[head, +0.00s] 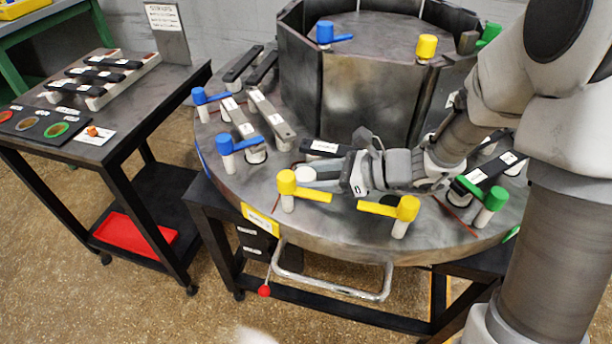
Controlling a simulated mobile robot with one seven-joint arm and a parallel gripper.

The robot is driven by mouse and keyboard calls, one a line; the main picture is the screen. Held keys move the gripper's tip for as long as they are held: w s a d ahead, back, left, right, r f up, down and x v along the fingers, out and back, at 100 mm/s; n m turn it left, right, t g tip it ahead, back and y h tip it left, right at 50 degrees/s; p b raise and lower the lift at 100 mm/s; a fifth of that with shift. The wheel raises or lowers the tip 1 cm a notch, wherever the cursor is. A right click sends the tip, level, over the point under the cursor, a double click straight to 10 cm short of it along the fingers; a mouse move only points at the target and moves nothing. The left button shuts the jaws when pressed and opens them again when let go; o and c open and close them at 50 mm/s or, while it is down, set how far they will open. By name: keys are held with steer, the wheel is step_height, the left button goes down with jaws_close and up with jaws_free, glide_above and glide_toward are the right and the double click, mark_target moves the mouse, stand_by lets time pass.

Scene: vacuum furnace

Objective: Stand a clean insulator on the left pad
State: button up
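My gripper (352,174) reaches in from the right, low over the front of the round furnace plate (240,184). Its fingers are small and partly hidden, so I cannot tell whether they are open or hold anything. A white round piece (304,174) lies just left of the fingers; I cannot tell if it is a pad or an insulator's top. White posts with blue (226,145), yellow (287,183) and green (495,200) lever caps stand around the rim. Which insulator is clean, and which spot is the left pad, is unclear.
A dark labelled bar (326,147) lies behind my gripper. The panelled chamber (365,85) fills the plate's middle. The side table (165,82) at left holds a rack of bars (103,77), coloured rings (40,125) and a card (95,136). A red tray (130,232) is below.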

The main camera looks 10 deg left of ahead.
steer(key=o, duration=0.4)
steer(key=shift+o, duration=0.2)
steer(key=shift+r, duration=0.15)
steer(key=p+v, duration=0.3)
steer(key=v, duration=0.9)
steer(key=shift+p, duration=0.35)
steer(key=s+d+r+n+g+h, duration=0.1)
steer(key=s+d+r+n+h, duration=0.15)
steer(key=s+n, duration=0.25)
steer(key=s+d+r+n+h, duration=0.1)
steer(key=s+r+n+h, duration=0.1)
steer(key=s+n+h, duration=0.3)
steer(key=s+d+r+n+t+h, duration=0.2)
steer(key=d+r+n+t+h, duration=0.3)
steer(key=d+n, duration=0.4)
steer(key=shift+s+r+h, duration=0.35)
steer(key=shift+r+h, duration=0.1)
steer(key=shift+r, duration=0.15)
